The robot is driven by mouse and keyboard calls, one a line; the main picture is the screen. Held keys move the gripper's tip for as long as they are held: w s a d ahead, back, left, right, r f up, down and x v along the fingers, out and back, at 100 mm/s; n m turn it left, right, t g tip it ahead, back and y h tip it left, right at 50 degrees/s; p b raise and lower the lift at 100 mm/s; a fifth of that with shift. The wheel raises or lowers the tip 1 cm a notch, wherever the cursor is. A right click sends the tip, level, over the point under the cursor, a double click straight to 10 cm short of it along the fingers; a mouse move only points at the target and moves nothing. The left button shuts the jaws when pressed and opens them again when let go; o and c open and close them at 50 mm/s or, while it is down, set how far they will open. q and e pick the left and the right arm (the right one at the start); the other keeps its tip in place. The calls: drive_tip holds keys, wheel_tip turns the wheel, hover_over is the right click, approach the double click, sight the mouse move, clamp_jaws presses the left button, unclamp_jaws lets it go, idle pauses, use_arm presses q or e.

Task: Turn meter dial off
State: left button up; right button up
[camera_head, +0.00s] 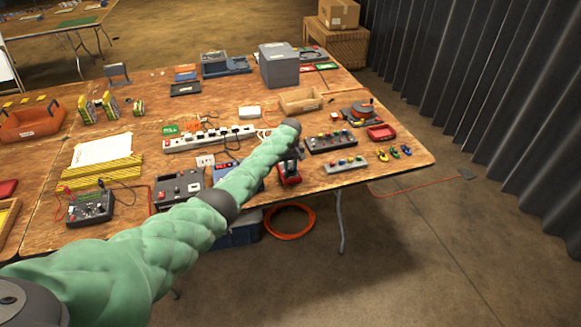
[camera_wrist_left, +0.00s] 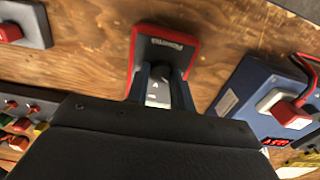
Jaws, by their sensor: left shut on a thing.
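A red-edged handheld meter (camera_head: 290,180) with a dark face lies near the front edge of the table. My left arm reaches over the table to it, and its wrist covers part of the meter in the head view. In the left wrist view, the meter (camera_wrist_left: 166,45) lies beyond my left gripper (camera_wrist_left: 160,88). The two dark fingers are shut on the meter's dial (camera_wrist_left: 158,96), a small grey-white piece between them. The fingers hide most of the dial, and I cannot read its setting. My right gripper is in neither view.
A blue device with a red display (camera_wrist_left: 265,105) sits close beside the meter. A black button box (camera_head: 330,142) and a grey button strip (camera_head: 345,164) lie to its right. A white power strip (camera_head: 208,140) lies behind. Another meter with leads (camera_head: 90,207) is at the left.

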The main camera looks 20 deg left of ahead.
sight(291, 169)
use_arm(q)
drive_tip(key=o, duration=1)
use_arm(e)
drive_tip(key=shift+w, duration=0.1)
use_arm(q)
drive_tip(key=shift+r, duration=0.1)
drive_tip(key=shift+r, duration=0.2)
wheel_tip(291, 169, up, 6)
drive_tip(key=shift+f+b, duration=0.15)
drive_tip(key=shift+b, duration=1)
drive_tip(key=shift+r, duration=0.8)
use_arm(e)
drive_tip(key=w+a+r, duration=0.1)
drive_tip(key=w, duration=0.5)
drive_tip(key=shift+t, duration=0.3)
use_arm(q)
drive_tip(key=shift+f, duration=0.1)
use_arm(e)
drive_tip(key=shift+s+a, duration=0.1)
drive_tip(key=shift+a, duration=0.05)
